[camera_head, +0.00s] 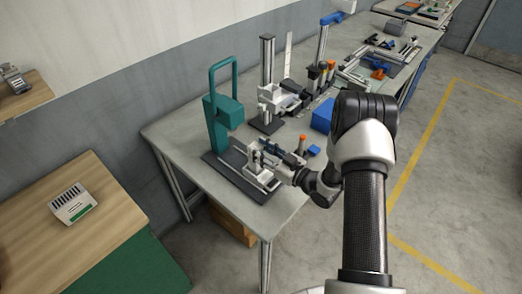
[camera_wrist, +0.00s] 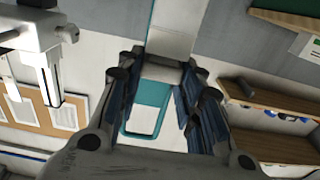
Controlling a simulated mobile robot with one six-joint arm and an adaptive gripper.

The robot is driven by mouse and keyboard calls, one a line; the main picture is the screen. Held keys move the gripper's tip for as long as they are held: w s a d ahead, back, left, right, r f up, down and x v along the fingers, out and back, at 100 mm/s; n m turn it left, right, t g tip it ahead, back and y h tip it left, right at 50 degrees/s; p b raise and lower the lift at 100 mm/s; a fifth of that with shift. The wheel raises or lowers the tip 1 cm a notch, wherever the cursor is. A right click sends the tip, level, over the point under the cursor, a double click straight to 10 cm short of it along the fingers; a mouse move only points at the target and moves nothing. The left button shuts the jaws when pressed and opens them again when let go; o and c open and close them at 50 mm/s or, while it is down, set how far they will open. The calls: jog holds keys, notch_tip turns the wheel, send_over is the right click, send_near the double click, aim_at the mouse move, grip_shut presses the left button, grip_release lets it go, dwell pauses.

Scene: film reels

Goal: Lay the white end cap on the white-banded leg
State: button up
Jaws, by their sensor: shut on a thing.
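My gripper (camera_head: 270,150) reaches in from the right over the near part of the grey workbench. In the wrist view its dark blue fingers (camera_wrist: 162,88) are closed on a pale piece (camera_wrist: 160,72), which looks like the white end cap. The fingers hide its sides. In the head view it cannot be told apart from the white fixture (camera_head: 254,158) beside the fingers. I cannot make out a white-banded leg in either view.
A teal press (camera_head: 222,112) with a loop handle stands just behind my gripper; its loop shows in the wrist view (camera_wrist: 127,120). A grey column stand (camera_head: 267,62), a blue block (camera_head: 322,115) and orange-topped items stand farther back. A white bracket (camera_wrist: 30,38) is close in the wrist view.

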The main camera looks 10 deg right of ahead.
jog(key=shift+f, duration=0.25)
jog(key=o, duration=0.9)
jog(key=shift+r, duration=0.1)
jog(key=shift+c, duration=0.2)
